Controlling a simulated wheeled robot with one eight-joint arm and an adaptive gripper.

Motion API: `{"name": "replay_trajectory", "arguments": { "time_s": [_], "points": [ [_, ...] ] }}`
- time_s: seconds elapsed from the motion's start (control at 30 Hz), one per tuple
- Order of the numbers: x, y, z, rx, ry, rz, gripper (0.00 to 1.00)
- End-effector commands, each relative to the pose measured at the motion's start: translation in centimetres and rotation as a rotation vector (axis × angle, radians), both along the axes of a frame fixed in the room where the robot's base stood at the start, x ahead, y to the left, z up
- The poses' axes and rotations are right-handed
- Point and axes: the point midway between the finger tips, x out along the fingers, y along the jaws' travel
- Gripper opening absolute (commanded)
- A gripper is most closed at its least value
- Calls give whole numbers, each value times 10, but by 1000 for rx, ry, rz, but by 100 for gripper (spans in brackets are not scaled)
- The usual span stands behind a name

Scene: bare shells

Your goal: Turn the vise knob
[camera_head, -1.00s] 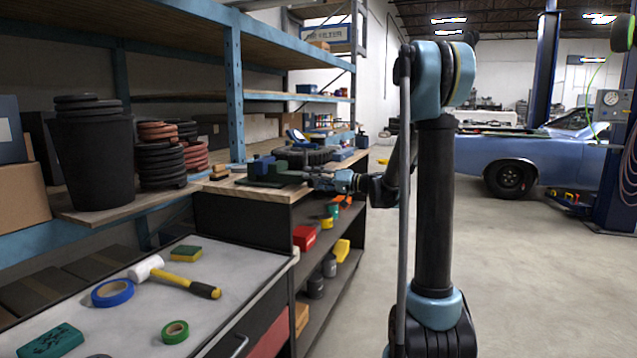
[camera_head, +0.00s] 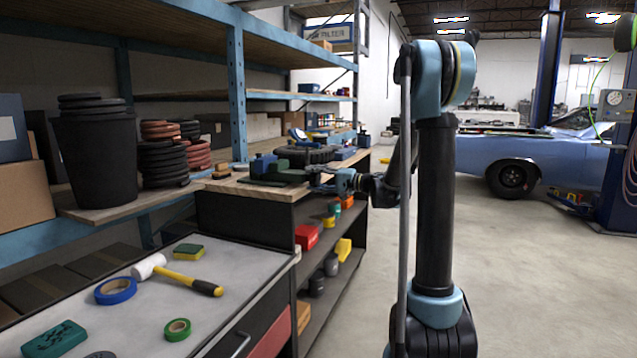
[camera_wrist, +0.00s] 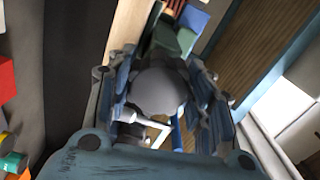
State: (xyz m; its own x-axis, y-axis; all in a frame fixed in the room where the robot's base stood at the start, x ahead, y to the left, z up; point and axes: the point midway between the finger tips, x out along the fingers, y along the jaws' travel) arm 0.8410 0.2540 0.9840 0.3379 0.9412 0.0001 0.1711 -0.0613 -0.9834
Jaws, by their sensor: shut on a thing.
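The vise, with a green and blue body (camera_head: 268,170), sits on the wooden top of the workbench near its front end. In the wrist view its green and blue parts (camera_wrist: 178,35) show at the top, beyond my fingers. A round grey knob (camera_wrist: 160,90) lies between my fingers in the wrist view. My gripper (camera_head: 316,178) reaches the vise from the right and also shows in the wrist view (camera_wrist: 165,98), with a finger on each side of the knob, shut on it. The gripper hides the knob in the head view.
The wooden bench top (camera_head: 252,190) carries a dark tire-like ring (camera_head: 308,156) behind the vise. Red (camera_head: 306,236) and yellow bins stand on shelves below. A grey-topped cabinet (camera_head: 225,262) with a mallet and tape is nearer. The floor (camera_head: 540,270) to the right is open.

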Motion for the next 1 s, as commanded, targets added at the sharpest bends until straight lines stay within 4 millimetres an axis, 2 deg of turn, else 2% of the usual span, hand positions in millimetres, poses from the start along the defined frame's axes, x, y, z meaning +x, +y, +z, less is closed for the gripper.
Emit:
{"name": "replay_trajectory", "arguments": {
  "time_s": [0.9, 0.93, 1.0],
  "points": [
    [4, -4, -1, -5, -1, -11, 23],
    [4, -4, -1, -5, -1, -11, 52],
    [3, -3, -1, -5, -1, -11, 67]
  ]
}}
